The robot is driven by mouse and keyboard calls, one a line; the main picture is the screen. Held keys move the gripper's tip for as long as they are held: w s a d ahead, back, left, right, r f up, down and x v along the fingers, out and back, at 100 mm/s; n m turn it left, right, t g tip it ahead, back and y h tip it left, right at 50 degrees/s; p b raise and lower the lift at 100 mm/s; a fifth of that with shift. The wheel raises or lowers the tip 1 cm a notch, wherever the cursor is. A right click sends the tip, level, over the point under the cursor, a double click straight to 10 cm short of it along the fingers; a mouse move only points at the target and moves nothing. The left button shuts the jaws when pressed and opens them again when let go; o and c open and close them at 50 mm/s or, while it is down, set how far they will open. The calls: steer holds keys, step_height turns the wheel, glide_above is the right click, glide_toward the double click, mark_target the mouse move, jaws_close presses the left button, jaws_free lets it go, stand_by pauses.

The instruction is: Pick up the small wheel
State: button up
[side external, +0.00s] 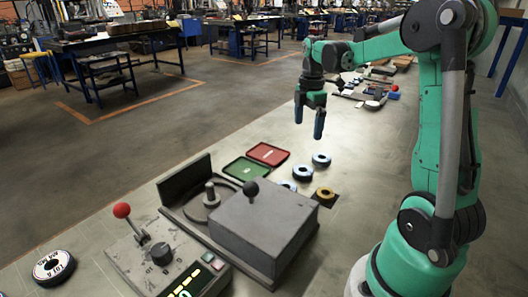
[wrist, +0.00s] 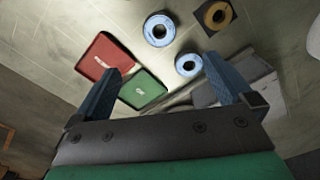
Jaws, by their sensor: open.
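Several small flap-disc wheels lie flat on the bench. A blue-and-white wheel (side external: 321,159) lies right of the trays, with another blue one (side external: 302,173) closer to the machine. A third bluish wheel (side external: 289,186) is partly hidden behind the machine. A yellow-brown wheel (side external: 325,195) lies on a dark square. The wrist view shows two blue wheels, a larger-looking one (wrist: 159,29) and a smaller-looking one (wrist: 188,65), and the yellow one (wrist: 214,16). I cannot tell which is the small wheel. My gripper (side external: 309,122) is open and empty, above the bench, apart from them.
A red tray (side external: 268,154) and a green tray (side external: 245,169) lie left of the wheels. A grey machine block (side external: 262,222) with a black-knobbed lever stands in front. A red-knobbed control box (side external: 160,255) and a large black-and-white disc (side external: 54,267) are at the near left.

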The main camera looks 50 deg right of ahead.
mark_target(303, 167)
step_height(303, 167, down, 13)
stand_by(0.4)
steer(key=c, duration=1.3)
steer(key=shift+o, duration=0.2)
steer(key=shift+r, duration=0.1)
